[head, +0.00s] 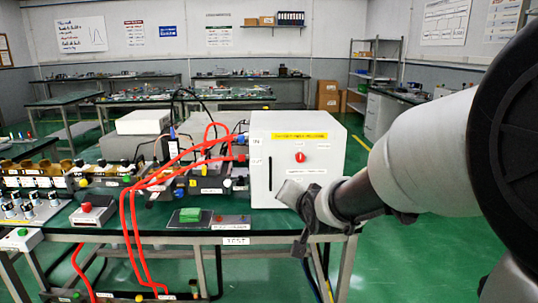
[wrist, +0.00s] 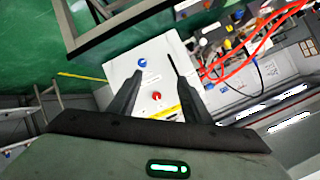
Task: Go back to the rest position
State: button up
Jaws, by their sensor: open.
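My gripper (head: 305,215) is in front of the lower right part of a white box (head: 297,150) in the head view. In the wrist view, its two fingers (wrist: 157,88) are spread apart with nothing between them but a view of the white box (wrist: 150,62) beyond. The box has a red knob (head: 300,157), a yellow label strip and a dark vertical slot on its front. The knob also shows between the fingers in the wrist view (wrist: 156,96). A blue knob (wrist: 142,63) shows on the box there too. I cannot tell whether the gripper touches the box.
Red cables (head: 150,185) run from the box's left side over the green bench and down its front. The green floor (head: 420,250) right of the bench is partly clear.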

jog(key=s+d+n+g+h+b, duration=0.1)
jog(key=s+d+n+g, duration=0.2)
jog(key=s, duration=1.2)
jog(key=s+d+n+g+h, duration=0.1)
jog(key=s+d+n+g, duration=0.25)
jog(key=s, duration=1.15)
notch_tip(320, 180, up, 24)
jog(key=p, duration=2.4)
jog(key=shift+s+m, duration=0.2)
jog(key=shift+m, duration=0.15)
jog(key=shift+r, duration=0.1)
